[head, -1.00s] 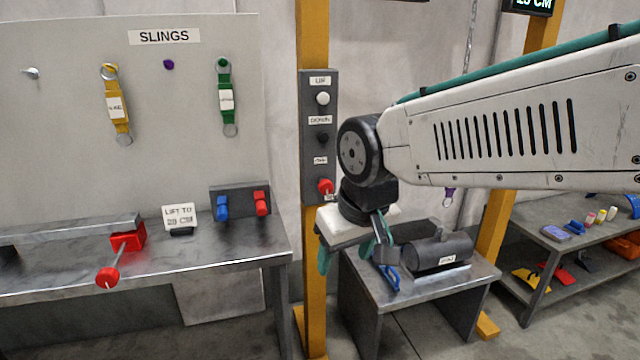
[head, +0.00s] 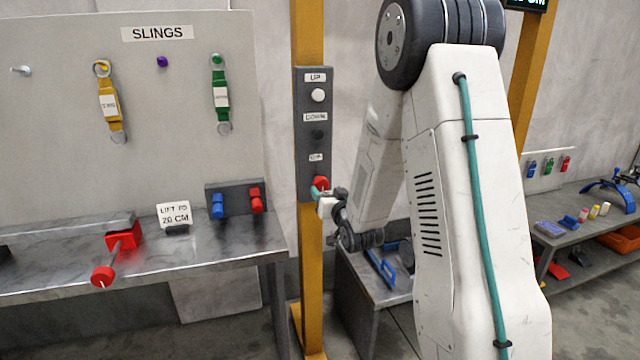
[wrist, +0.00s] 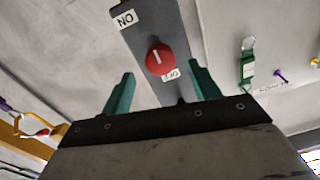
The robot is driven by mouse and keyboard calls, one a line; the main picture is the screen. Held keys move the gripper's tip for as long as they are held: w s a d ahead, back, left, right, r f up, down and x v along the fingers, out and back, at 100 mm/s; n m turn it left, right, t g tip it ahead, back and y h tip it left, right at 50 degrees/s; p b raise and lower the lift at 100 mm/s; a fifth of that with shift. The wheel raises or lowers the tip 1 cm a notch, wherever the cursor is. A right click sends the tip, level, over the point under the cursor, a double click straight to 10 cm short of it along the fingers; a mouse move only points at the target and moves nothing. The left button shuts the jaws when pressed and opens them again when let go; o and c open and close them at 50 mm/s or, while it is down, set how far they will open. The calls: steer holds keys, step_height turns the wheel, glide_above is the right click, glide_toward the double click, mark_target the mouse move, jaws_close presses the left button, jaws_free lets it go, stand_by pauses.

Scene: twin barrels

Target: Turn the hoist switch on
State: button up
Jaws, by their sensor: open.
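The hoist switch is a red round knob (head: 320,184) at the bottom of the grey control panel (head: 301,130) on the yellow post. In the wrist view the knob (wrist: 160,60) has a short white mark, with an ON label (wrist: 125,18) and a partly covered OFF label (wrist: 171,74) beside it. My gripper (wrist: 160,74) is open, its two green fingers on either side of the line to the knob. I cannot tell whether they touch it. In the head view my gripper (head: 322,197) is small, just below the knob and partly hidden.
The panel also has a white UP button (head: 318,95) and a dark DOWN button (head: 318,134). A metal bench (head: 80,262) stands left, with a red-handled lever (head: 122,245). A low table (head: 362,275) stands behind my arm. A shelf with small items (head: 590,235) is at right.

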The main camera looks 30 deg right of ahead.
mark_target(323, 186)
steer(key=x, duration=0.7)
steer(key=shift+w, duration=0.2)
steer(key=c, duration=1)
